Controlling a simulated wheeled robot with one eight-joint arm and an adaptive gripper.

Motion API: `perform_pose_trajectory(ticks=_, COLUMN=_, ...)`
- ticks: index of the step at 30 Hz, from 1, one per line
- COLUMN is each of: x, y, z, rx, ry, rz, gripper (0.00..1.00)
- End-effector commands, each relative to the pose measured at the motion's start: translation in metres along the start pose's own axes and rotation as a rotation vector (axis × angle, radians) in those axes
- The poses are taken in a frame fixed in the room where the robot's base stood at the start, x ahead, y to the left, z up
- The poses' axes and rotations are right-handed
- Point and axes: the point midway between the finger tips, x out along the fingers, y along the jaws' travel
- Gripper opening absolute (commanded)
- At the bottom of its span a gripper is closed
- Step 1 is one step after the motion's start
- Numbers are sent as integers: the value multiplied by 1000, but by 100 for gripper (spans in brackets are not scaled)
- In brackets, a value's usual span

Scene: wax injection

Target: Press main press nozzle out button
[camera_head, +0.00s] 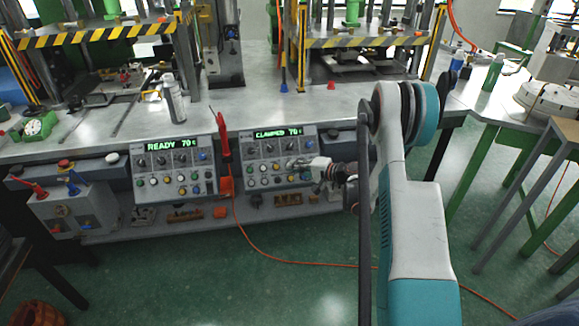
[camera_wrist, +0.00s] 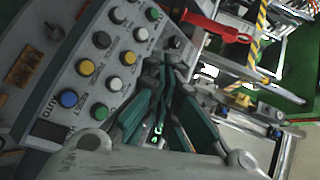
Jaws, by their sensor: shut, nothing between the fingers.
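The right control panel (camera_head: 247,150), with a green display reading "CLAMPED 70", has dials above rows of coloured buttons. My gripper (camera_head: 298,163) reaches over its right side from the right and hides some of its controls. In the wrist view my gripper (camera_wrist: 168,56) is shut and empty, its fingertips close to the panel (camera_wrist: 73,82) near its display edge. White, yellow, green, blue and black buttons show there, including a blue button (camera_wrist: 68,98). I cannot read which is the nozzle out button. Whether the fingertips touch the panel cannot be told.
A left control panel (camera_head: 140,161) reads "READY 70". A red-handled tool (camera_head: 223,135) hangs between the panels. The grey worktop (camera_head: 255,108) carries presses with striped guards (camera_head: 365,42). Green floor lies in front.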

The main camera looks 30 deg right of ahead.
Motion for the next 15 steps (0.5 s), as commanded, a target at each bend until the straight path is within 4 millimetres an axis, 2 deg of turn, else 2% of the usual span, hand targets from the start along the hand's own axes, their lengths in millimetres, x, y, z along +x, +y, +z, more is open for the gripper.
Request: perform_pose_trajectory(ticks=15, x=41, y=31, z=-29, rx=0, ry=0, rz=0, gripper=0)
